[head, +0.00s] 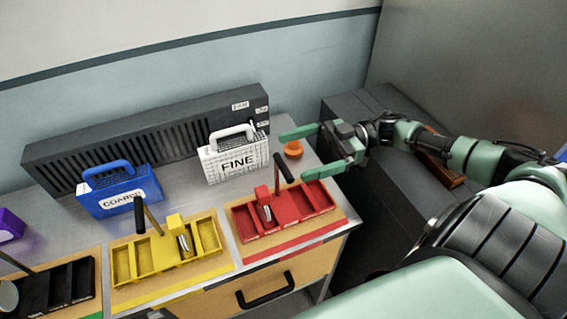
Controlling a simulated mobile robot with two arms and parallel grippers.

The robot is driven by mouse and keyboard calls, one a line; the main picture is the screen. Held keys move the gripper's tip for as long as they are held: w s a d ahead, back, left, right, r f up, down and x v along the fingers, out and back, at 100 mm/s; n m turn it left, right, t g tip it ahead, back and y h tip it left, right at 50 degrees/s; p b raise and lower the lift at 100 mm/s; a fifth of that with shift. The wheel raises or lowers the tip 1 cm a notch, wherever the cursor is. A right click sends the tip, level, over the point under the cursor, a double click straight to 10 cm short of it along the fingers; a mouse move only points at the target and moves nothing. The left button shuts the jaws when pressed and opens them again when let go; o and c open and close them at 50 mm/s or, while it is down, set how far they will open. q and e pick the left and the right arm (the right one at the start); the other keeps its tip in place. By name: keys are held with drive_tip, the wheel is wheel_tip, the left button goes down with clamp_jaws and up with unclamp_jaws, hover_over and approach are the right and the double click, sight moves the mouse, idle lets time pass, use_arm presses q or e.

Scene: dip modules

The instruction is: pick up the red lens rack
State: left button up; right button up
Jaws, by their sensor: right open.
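The red lens rack (318,199) is a red tray with compartments on a tan board at the right end of the metal bench. A rod with a black handle (284,167) rises from it at a tilt, and a small metal cylinder stands in it beside a red block. My right gripper (300,152) comes in from the right, open, its two green fingers pointing left. It is beyond the rack and above the bench, apart from the rack, with an orange round object (293,149) showing between its fingers. My left gripper is not in view.
A yellow rack (137,262) and a black rack (57,285) stand to the left. Behind are a white FINE basket (237,163), a blue COARSE basket (120,200) and a dark vented unit (150,137). A drawer handle (266,291) juts out below.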

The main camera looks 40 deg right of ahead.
drive_tip(key=shift+s+f+b, duration=0.35)
drive_tip(key=shift+f+b, duration=0.5)
drive_tip(key=f+p+x, duration=0.1)
drive_tip(key=p+x, duration=0.2)
drive_tip(key=x, duration=0.4)
drive_tip(key=shift+w+a+g, duration=0.25)
drive_tip(key=shift+w+g, duration=0.05)
drive_tip(key=shift+w, duration=0.05)
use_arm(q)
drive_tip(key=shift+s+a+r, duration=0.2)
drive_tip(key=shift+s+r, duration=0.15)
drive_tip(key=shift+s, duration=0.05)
use_arm(e)
drive_tip(key=c, duration=1.8)
